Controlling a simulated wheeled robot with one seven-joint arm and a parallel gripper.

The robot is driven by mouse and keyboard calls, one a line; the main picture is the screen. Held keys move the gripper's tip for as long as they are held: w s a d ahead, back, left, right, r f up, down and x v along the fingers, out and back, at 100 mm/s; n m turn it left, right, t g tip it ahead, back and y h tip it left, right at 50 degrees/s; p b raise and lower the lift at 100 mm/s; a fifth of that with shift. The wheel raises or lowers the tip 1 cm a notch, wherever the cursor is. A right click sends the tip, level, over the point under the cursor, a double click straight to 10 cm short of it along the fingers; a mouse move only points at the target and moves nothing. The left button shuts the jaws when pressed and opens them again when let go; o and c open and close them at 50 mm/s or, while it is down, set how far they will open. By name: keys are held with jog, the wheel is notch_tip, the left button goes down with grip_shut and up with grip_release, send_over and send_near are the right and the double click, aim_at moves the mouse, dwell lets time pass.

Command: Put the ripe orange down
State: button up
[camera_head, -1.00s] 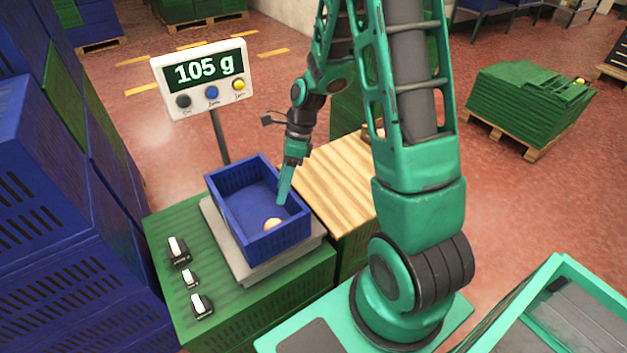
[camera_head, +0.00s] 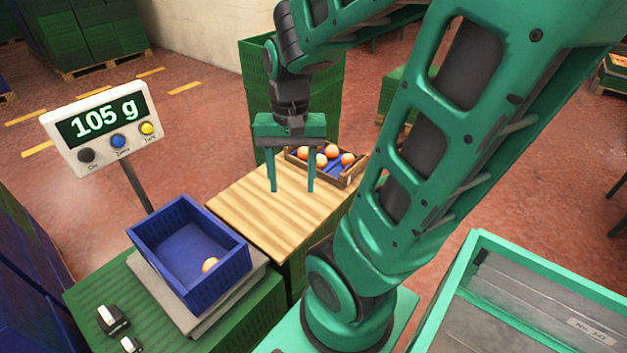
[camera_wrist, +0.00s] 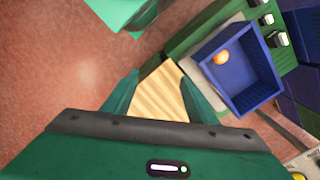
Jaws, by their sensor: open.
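One orange (camera_head: 210,264) lies in the near right part of a blue crate (camera_head: 160,232). The crate stands on the scale's grey plate (camera_head: 203,322), and the display (camera_head: 101,128) reads 105 g. In the wrist view the orange (camera_wrist: 222,57) lies near the top of the blue crate (camera_wrist: 254,100). My gripper (camera_head: 292,190) is open and empty, fingers pointing down, above the wooden board and apart from the crate. Its fingers also show in the wrist view (camera_wrist: 160,95) with only the board between them. I cannot tell the orange's ripeness.
A wooden board (camera_head: 262,215) beside the scale has bare room. A brown tray (camera_head: 347,178) with several oranges stands at its far end, just behind my gripper. A tall green crate (camera_head: 325,100) stands behind that. Blue crates are at the left edge.

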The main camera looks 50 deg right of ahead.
jog(key=s+d+r+n, duration=0.1)
jog(key=s+r+n, duration=0.1)
jog(key=s, duration=0.4)
jog(key=shift+s+n, duration=0.15)
jog(key=shift+n, duration=0.55)
jog(key=shift+w+f+h, duration=0.25)
jog(key=shift+w+h, duration=0.05)
jog(key=shift+w, duration=0.35)
dwell(1.3)
